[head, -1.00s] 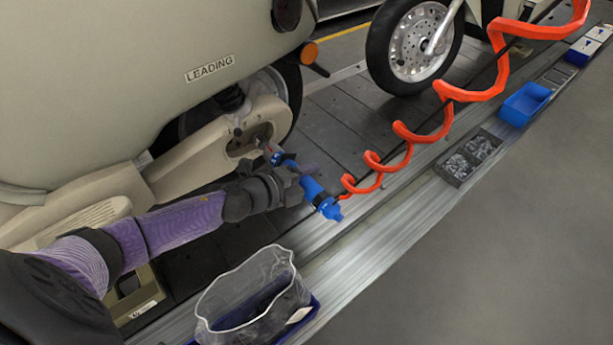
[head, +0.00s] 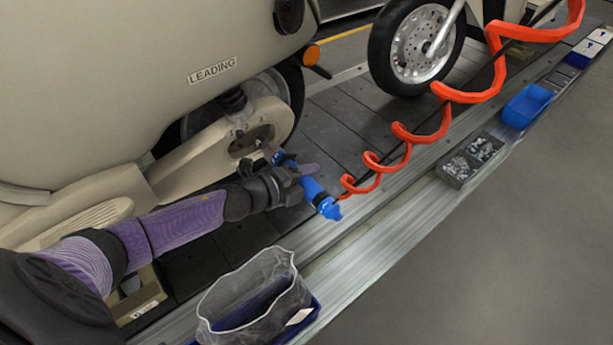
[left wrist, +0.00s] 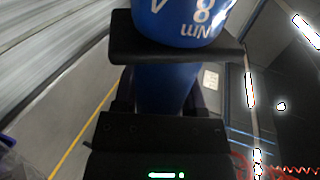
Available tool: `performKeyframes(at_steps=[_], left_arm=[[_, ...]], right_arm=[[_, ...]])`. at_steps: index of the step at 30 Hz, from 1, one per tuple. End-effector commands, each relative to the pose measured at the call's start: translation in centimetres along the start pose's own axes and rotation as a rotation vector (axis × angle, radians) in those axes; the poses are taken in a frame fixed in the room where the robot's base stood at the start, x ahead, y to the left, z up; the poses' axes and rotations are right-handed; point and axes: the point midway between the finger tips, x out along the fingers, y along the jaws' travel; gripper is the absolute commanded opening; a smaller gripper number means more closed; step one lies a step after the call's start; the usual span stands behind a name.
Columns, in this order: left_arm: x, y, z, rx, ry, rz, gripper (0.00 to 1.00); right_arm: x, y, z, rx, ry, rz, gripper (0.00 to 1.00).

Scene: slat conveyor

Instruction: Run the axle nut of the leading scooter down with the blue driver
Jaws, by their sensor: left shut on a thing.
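The leading scooter (head: 110,75), cream with a "LEADING" label, fills the left of the head view. Its axle nut lies in the dark oval hub recess (head: 250,141) and is too small to make out clearly. My left gripper (head: 292,182) is shut around the blue driver (head: 325,204), below and right of the recess. The driver's nose points up-left to the recess edge; I cannot tell whether it touches the nut. In the left wrist view, the blue driver (left wrist: 190,22) with "Nm" lettering sits across the left gripper's dark jaws (left wrist: 165,85). My right gripper is out of view.
A red coiled hose (head: 405,135) runs from the driver to the upper right. A second scooter's front wheel (head: 415,48) stands behind. A bag-lined blue bin (head: 312,312), a fastener tray (head: 458,172) and a blue bin (head: 525,105) line the conveyor edge. Grey floor lies right.

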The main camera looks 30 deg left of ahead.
Motion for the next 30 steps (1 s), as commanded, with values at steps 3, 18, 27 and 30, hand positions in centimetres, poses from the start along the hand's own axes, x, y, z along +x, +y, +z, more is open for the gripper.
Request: performKeyframes(at_steps=[3, 18, 27, 30], left_arm=[[-0.04, -0.04, 0.27, 0.002, -0.004, 0.001, 0.00], [-0.05, 0.02, 0.55, 0.004, -0.006, 0.002, 0.00], [-0.06, 0.00, 0.50, 0.003, -0.007, 0.002, 0.00], [-0.07, -0.02, 0.31, 0.003, -0.006, 0.002, 0.00]], right_arm=[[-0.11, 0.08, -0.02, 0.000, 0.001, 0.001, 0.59], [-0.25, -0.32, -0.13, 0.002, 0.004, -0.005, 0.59], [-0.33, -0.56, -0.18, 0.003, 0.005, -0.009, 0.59], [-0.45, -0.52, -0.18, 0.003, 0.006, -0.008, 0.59]])
